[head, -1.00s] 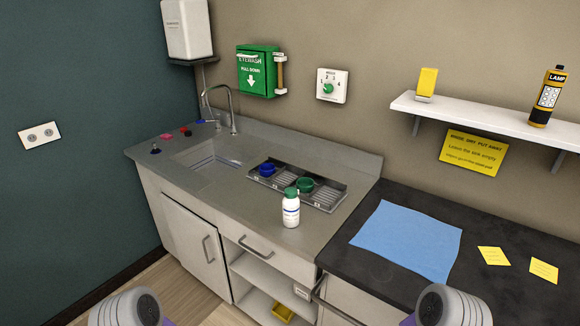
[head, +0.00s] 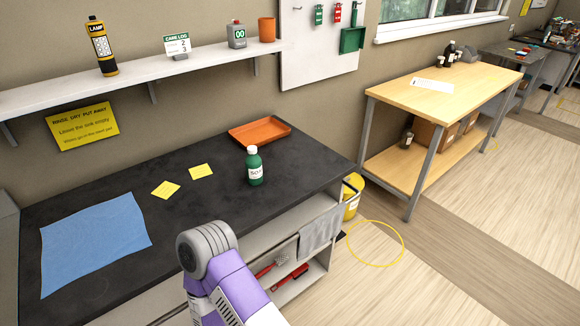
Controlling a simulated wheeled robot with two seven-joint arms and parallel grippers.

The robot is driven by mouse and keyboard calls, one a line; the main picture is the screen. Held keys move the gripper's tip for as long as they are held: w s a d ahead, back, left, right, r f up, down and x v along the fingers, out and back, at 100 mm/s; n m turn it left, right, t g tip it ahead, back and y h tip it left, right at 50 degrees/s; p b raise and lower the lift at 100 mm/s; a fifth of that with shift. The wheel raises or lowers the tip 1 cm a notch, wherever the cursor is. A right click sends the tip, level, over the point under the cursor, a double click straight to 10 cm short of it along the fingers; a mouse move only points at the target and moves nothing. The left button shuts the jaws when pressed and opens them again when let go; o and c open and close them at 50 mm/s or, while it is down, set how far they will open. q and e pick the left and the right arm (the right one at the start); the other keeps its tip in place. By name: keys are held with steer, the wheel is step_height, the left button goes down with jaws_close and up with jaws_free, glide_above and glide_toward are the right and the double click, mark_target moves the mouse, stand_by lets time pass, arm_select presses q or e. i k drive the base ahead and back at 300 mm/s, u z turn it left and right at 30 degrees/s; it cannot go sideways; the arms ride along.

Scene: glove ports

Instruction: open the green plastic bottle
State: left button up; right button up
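The green plastic bottle (head: 254,166) stands upright on the dark worktop (head: 310,158), near its right end. It has a pale green cap on top and a white label on its front. One of my arms, purple and grey, reaches in from the bottom of the head view, in front of the worktop and short of the bottle. Its gripper does not show, and neither does my other gripper.
An orange tray (head: 259,131) lies behind the bottle. Yellow notes (head: 201,171) and a blue cloth (head: 92,240) lie to its left. A wall shelf (head: 150,72) hangs above. A wooden table (head: 445,95) and a yellow bin (head: 352,196) stand to the right.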

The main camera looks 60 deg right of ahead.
mark_target(253, 163)
steer(key=z, duration=1.25)
steer(key=k, duration=0.2)
steer(key=z, duration=0.75)
steer(key=i, duration=0.35)
steer(key=z, duration=1.75)
steer(key=i, duration=2.05)
steer(key=u, duration=3.1)
